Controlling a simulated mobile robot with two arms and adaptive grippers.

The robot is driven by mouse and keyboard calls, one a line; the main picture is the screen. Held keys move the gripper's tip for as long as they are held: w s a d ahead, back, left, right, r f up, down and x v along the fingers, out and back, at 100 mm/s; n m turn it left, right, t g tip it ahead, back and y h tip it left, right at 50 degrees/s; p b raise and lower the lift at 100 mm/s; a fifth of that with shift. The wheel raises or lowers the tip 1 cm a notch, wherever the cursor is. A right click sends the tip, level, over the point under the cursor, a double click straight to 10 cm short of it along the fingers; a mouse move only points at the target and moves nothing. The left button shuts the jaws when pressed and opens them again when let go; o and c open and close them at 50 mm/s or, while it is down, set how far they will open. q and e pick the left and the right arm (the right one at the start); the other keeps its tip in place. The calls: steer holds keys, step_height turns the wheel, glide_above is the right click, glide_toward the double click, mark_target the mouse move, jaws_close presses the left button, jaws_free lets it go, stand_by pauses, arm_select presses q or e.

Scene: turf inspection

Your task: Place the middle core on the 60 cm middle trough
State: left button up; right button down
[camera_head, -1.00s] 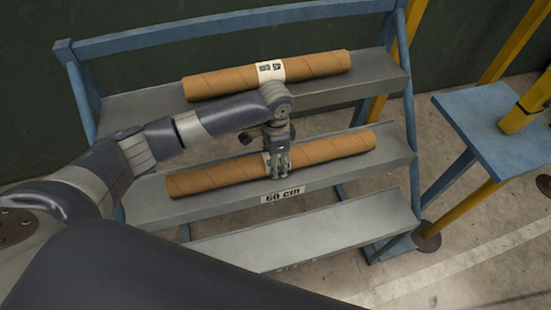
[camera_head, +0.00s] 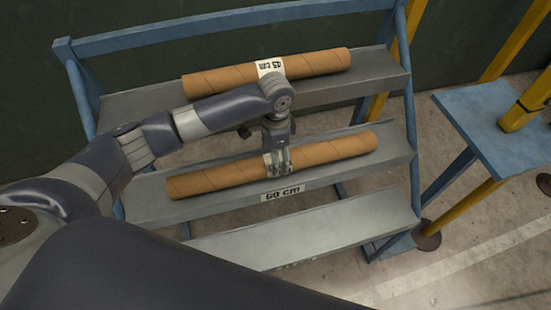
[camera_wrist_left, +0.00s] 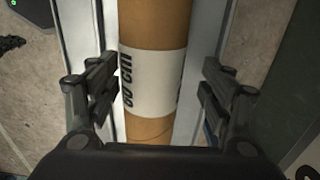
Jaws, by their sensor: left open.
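The middle core, a brown cardboard tube (camera_head: 330,150) with a white label band, lies lengthwise in the middle trough (camera_head: 215,208), whose front tag reads 60 cm. My left gripper (camera_head: 277,166) is above the core at its label, fingers pointing down. In the left wrist view the gripper (camera_wrist_left: 160,95) is open, with one finger on each side of the white label (camera_wrist_left: 153,82) and a gap to the tube on both sides. The label also reads 60 cm, partly cut by the tube's curve. My right gripper is not in view.
Another brown core (camera_head: 220,80) with a 45 cm label lies in the upper trough (camera_head: 140,103). The lower trough (camera_head: 330,232) is empty. A blue frame (camera_head: 230,27) carries the troughs. A blue table (camera_head: 490,115) with yellow posts stands at the right.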

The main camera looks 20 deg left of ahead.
arm_select(q)
step_height(320, 180, up, 10)
steer(key=shift+r+b, duration=0.2)
steer(key=shift+b, duration=0.35)
steer(key=shift+f, duration=0.1)
